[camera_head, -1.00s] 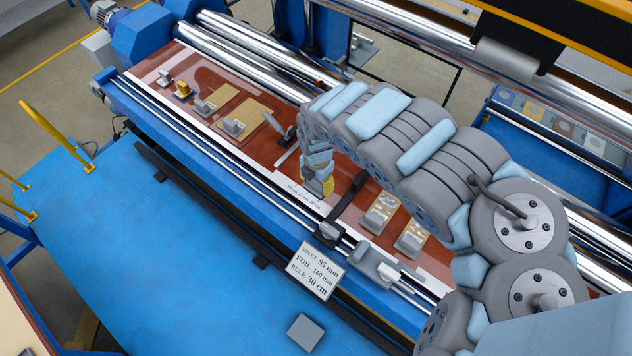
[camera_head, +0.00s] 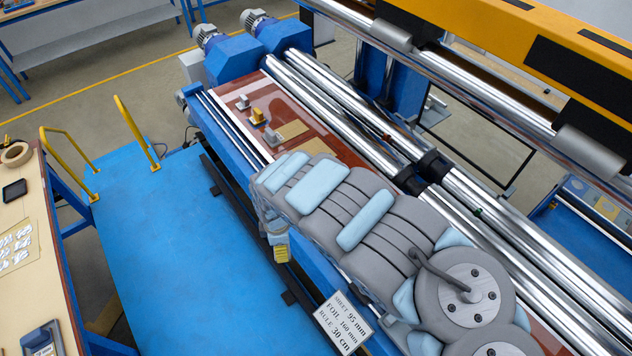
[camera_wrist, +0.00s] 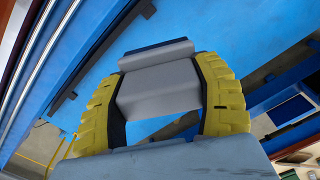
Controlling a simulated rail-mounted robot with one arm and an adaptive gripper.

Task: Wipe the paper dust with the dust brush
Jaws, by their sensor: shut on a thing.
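My gripper (camera_head: 280,248) is beside the front edge of the winder, above the blue platform, with part of a yellow finger showing below my arm. I cannot make out any paper dust on the part that shows.
A sign (camera_head: 343,322) hangs at the front. The blue platform (camera_head: 140,235) is clear; a wooden table (camera_head: 40,285) stands left.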

